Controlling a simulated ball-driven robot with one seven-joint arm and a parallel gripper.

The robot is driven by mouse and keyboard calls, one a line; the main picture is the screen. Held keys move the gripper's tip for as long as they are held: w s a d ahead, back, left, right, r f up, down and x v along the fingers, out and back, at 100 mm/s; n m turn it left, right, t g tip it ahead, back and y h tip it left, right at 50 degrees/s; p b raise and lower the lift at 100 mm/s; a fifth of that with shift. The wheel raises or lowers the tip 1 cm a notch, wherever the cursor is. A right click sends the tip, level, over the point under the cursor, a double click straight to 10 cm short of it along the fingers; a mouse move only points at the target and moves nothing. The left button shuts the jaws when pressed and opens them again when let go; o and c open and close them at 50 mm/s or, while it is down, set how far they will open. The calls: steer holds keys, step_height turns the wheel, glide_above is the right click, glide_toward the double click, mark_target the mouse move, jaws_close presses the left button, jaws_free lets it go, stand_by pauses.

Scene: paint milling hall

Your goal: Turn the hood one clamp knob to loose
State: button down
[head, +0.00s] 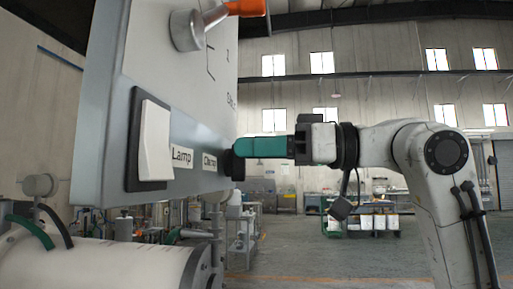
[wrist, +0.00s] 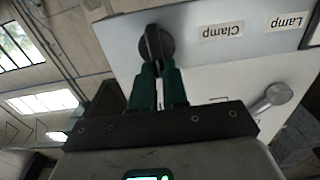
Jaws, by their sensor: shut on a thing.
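The clamp knob (wrist: 153,45) is a black round knob with a raised grip bar, on the grey-white hood panel beside a "Clamp" label (wrist: 221,31). In the head view the knob (head: 233,165) shows at the panel's lower right edge. My gripper (wrist: 158,68) has green fingers shut on the knob's bar, which points along the fingers in the wrist view. In the head view my gripper (head: 240,149) reaches the panel from the right. The fingertips partly hide the knob, and its setting marks cannot be read.
A white lamp rocker switch (head: 154,142) is left of the "Lamp" label (head: 181,156). A metal lever with an orange end (head: 215,15) sticks out of the panel above. A white cylindrical machine (head: 110,268) lies below left. The floor behind is open, with benches farther back.

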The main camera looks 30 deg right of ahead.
steer(key=shift+n, duration=0.3)
steer(key=n, duration=0.1)
steer(key=n+b, duration=0.1)
steer(key=n, duration=0.1)
steer(key=n+b, duration=0.1)
steer(key=shift+s+a+f, duration=0.2)
steer(key=shift+s+a, duration=0.05)
steer(key=shift+s, duration=0.15)
steer(key=n, duration=0.2)
steer(key=n+b, duration=0.1)
steer(key=n, duration=0.1)
steer(key=shift+s+a+f, duration=0.15)
steer(key=shift+s+f, duration=0.05)
steer(key=n+b, duration=0.1)
steer(key=n, duration=0.3)
steer(key=shift+s+a+f+n+b, duration=0.2)
steer(key=shift+f+n+b, duration=0.1)
steer(key=shift+f+b, duration=0.1)
steer(key=n, duration=0.2)
steer(key=n+b, duration=0.1)
steer(key=n, duration=0.1)
steer(key=shift+f+n, duration=0.3)
steer(key=shift+f, duration=0.05)
steer(key=c, duration=1.1)
jaws_free()
steer(key=shift+s, duration=0.1)
steer(key=shift+c, duration=0.2)
